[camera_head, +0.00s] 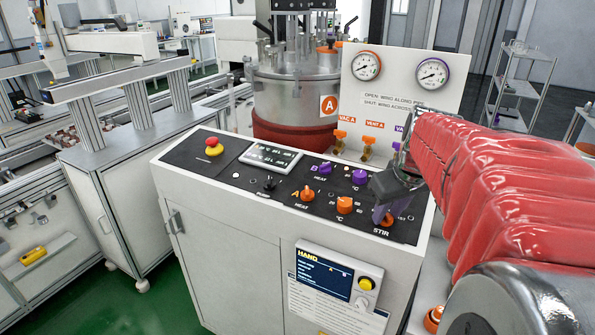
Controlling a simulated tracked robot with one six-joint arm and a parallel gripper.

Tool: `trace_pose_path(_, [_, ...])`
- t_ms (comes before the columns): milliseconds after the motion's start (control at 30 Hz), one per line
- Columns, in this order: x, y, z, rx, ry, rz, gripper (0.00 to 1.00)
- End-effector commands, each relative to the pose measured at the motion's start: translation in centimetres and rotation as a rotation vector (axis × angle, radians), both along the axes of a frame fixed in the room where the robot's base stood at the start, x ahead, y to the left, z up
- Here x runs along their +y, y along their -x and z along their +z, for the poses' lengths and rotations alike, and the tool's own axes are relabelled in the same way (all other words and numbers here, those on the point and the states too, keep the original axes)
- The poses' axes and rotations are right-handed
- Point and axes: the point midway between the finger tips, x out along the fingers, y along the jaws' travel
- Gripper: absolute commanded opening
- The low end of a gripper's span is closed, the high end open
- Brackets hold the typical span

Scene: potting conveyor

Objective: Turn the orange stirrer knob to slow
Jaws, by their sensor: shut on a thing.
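The orange stirrer knob (387,220) is at the right end of the black control panel, just above the STIR label. It is mostly hidden by my gripper (383,215), which reaches down onto it from above. The gripper's fingers look purple-grey under a dark body, and they are shut on the knob. The knob's pointer and the scale around it are covered, so I cannot tell its setting. My arm, in a red sleeve, comes in from the right.
Close left of my gripper are an orange °C knob (345,205), an orange A heat knob (307,194) and purple knobs (325,168). A red emergency button (212,143) is at the far left of the panel. A white gauge board (400,97) stands behind.

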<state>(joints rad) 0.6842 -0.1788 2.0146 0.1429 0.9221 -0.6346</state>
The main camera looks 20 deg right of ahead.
Motion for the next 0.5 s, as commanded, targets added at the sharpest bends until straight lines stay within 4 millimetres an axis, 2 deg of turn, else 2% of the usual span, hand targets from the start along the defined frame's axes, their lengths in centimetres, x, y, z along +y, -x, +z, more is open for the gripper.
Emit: trace_pose_path(500, [0.15, 0.04, 0.07, -0.015, 0.001, -0.113, 0.05])
